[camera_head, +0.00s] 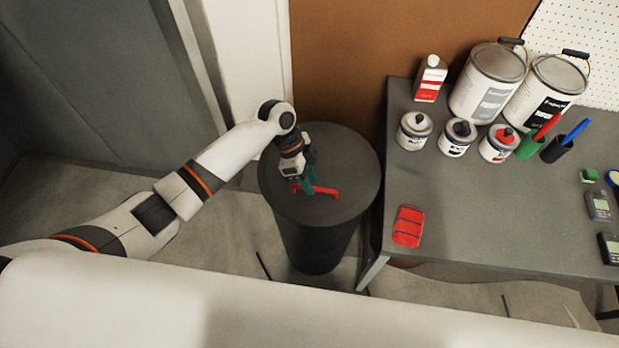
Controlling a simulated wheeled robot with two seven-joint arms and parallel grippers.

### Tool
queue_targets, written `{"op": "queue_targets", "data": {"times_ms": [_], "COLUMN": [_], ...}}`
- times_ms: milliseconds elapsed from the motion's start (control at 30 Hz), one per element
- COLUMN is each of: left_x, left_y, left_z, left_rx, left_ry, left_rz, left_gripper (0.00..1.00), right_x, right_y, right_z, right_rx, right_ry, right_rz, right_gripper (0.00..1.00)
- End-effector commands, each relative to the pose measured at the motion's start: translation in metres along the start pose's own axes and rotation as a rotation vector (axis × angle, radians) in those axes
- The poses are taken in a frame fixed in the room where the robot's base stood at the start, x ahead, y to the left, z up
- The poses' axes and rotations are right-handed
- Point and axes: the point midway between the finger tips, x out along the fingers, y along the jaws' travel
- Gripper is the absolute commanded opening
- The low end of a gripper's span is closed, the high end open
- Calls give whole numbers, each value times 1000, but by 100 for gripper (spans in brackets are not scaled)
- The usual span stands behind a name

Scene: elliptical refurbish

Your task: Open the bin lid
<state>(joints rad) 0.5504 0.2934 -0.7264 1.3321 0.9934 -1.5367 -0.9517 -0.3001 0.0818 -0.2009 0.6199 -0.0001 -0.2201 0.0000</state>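The bin (318,248) is a dark grey cylinder standing on the floor left of the table. Its round flat lid (353,165) lies level on top and looks closed. My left gripper (312,188) points down over the middle of the lid, at or just above its surface. Red and teal parts show at the gripper's tip. I cannot tell which of these are fingers and which, if any, belong to a lid handle. Whether the fingers touch the lid or grip anything is unclear. My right gripper is out of view.
A grey table (480,210) stands close right of the bin. A wall and white post (250,60) are behind the bin.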

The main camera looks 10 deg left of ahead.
Motion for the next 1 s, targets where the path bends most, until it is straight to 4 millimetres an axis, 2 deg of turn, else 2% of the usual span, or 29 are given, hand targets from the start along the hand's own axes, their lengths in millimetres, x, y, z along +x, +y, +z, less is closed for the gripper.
{"op": "queue_targets", "data": {"times_ms": [367, 567, 600, 867, 1000], "left_x": [6, 6, 6, 4, -4], "left_y": [0, 0, 0, 0, 1], "left_z": [0, 0, 0, 0, 4], "left_rx": [0, 0, 0, 0, 0], "left_ry": [1, 1, 1, 1, 0], "left_rz": [1, 1, 1, 1, 2], "left_gripper": [34, 2, 0, 0, 0], "right_x": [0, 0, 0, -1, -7], "right_y": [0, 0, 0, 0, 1], "right_z": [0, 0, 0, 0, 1], "right_rx": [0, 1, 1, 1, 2], "right_ry": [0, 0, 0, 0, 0], "right_rz": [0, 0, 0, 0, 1], "right_gripper": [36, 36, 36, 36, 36]}}
